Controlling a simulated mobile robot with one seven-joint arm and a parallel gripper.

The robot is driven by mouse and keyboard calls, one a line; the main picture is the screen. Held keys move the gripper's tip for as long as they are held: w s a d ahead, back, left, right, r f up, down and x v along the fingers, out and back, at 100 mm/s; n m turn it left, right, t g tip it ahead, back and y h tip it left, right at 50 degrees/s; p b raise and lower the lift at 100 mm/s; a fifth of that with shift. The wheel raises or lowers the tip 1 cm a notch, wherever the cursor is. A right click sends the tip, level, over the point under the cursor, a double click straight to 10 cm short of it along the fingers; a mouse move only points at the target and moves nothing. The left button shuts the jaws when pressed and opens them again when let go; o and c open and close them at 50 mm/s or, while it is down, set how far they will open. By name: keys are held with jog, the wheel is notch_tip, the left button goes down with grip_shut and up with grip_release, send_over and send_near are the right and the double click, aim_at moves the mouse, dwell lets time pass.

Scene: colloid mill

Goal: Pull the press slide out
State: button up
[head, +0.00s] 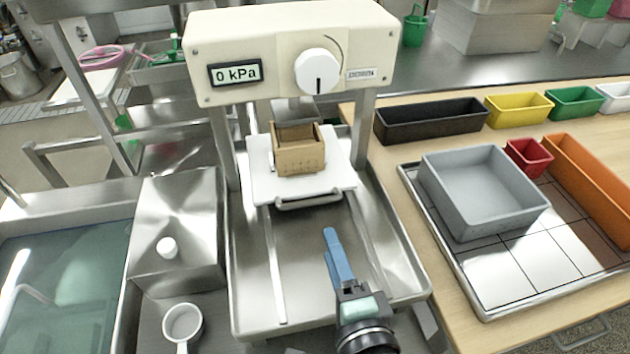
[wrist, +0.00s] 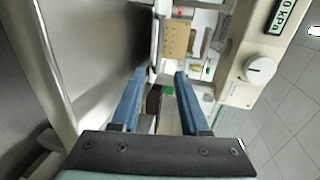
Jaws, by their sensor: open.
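The press slide is a white plate (head: 262,185) on two rails under the cream press head (head: 292,50). A metal bar handle (head: 308,200) runs along its front edge. A brown box-shaped mould (head: 297,150) sits on the plate. In the wrist view the mould (wrist: 176,40) shows beyond the fingers, and the white plate is only partly visible. My gripper (head: 333,240) is over the tray in front of the handle, apart from it. In the wrist view my gripper's blue fingers (wrist: 160,80) are apart with nothing between them.
The press posts stand on both sides of the slide. The metal tray (head: 310,258) in front of the plate is clear apart from my arm. A steel box (head: 180,215) and a white cup (head: 183,323) stand left. A grey bin (head: 485,190) stands right.

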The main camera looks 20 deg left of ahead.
aim_at(315, 204)
jog(key=x, duration=1.3)
jog(key=shift+f+b, duration=0.15)
jog(key=shift+b, duration=0.25)
grip_shut()
dwell(0.7)
